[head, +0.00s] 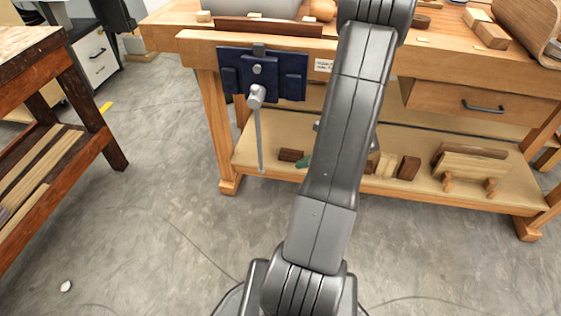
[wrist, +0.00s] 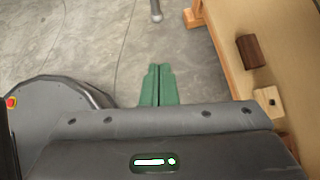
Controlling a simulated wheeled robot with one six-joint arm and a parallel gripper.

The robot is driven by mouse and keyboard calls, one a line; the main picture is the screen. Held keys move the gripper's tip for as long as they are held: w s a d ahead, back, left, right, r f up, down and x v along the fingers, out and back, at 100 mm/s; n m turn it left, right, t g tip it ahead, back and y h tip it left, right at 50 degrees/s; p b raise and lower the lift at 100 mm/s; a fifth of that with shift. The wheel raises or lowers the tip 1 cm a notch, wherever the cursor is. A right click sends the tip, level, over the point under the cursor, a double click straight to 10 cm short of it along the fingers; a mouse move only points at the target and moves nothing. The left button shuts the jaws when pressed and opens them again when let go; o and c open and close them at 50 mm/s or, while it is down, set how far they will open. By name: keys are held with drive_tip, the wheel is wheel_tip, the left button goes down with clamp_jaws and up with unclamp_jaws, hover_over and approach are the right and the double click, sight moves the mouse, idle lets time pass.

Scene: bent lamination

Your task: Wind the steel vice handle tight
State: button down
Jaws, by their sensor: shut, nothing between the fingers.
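The dark blue vice (head: 231,72) is mounted on the front of the wooden workbench. Its steel handle (head: 259,140) hangs almost straight down from a round hub (head: 256,95). The handle's lower end also shows at the top of the wrist view (wrist: 156,10). My gripper's green fingers (wrist: 159,86) are shut with nothing between them, apart from the handle end. In the head view a bit of green of my gripper (head: 304,161) shows to the right of the handle, with the rest hidden behind my arm.
Wood blocks (head: 408,168) lie on the bench's lower shelf (head: 340,182), right of my gripper. A bench leg (head: 212,130) stands left of the handle. A brown table (head: 60,70) is at the far left. The floor in front is mostly clear.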

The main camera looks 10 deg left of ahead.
drive_tip(key=a+r+b+x, duration=0.2)
drive_tip(key=b+x, duration=0.2)
drive_tip(key=x, duration=0.8)
drive_tip(key=shift+w+a+f, duration=0.15)
drive_tip(key=shift+w+a, duration=0.05)
drive_tip(key=shift+w, duration=0.05)
drive_tip(key=shift+a, duration=0.15)
